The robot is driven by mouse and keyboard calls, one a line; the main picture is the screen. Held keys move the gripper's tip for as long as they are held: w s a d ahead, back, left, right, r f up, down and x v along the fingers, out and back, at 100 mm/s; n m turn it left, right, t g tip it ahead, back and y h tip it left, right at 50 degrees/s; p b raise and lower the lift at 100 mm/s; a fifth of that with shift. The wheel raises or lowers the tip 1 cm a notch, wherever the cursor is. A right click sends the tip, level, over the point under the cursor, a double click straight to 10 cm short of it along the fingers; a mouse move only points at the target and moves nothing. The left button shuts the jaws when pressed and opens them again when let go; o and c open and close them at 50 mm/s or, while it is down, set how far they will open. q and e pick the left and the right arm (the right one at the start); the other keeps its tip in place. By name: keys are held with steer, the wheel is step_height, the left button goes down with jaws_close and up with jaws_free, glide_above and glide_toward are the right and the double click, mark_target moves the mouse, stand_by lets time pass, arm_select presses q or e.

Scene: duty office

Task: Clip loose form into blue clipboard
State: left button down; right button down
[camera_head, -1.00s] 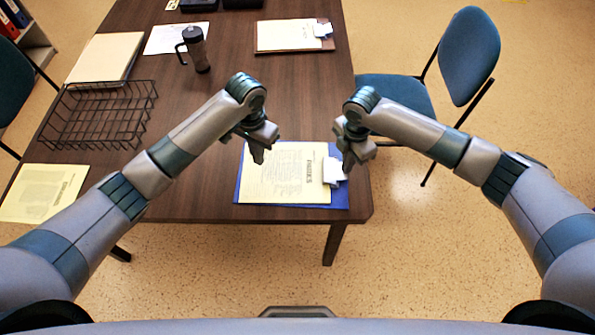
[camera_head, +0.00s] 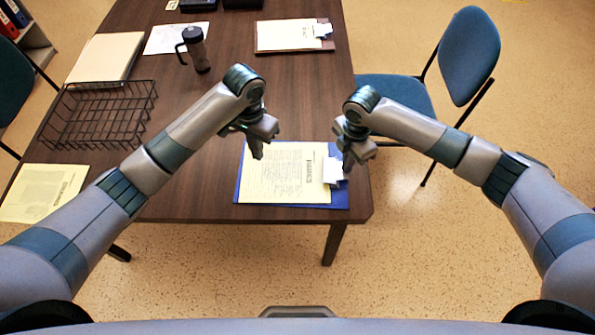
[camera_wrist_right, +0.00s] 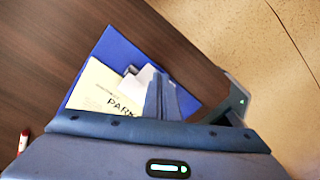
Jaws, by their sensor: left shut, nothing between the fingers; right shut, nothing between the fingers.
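The blue clipboard (camera_head: 239,197) lies near the table's front right corner. A yellow printed form (camera_head: 285,172) lies on it, its headed end against the pale clip (camera_head: 333,172) at the right end. Whether the clip grips the form cannot be told. My left gripper (camera_head: 257,154) is shut and empty above the form's upper left corner. My right gripper (camera_head: 347,168) is shut and empty close to the clip. In the right wrist view, its fingers (camera_wrist_right: 160,97) partly hide the clip (camera_wrist_right: 140,77) and form (camera_wrist_right: 97,92) on the clipboard (camera_wrist_right: 113,47).
Another yellow sheet (camera_head: 43,193) lies at the table's left front. A black wire tray (camera_head: 100,115), folder (camera_head: 105,57), dark mug (camera_head: 196,50) and brown clipboard (camera_head: 288,36) stand or lie farther back. A blue chair (camera_head: 468,55) is on the right. The table's middle is clear.

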steer(key=shift+r, duration=0.2)
step_height(320, 180, up, 6)
steer(key=shift+r, duration=0.2)
stand_by(1.5)
stand_by(0.4)
arm_select(q)
step_height(320, 180, up, 17)
steer(key=shift+r+b, duration=0.2)
steer(key=shift+b, duration=0.1)
arm_select(e)
steer(key=shift+f, duration=0.3)
stand_by(0.4)
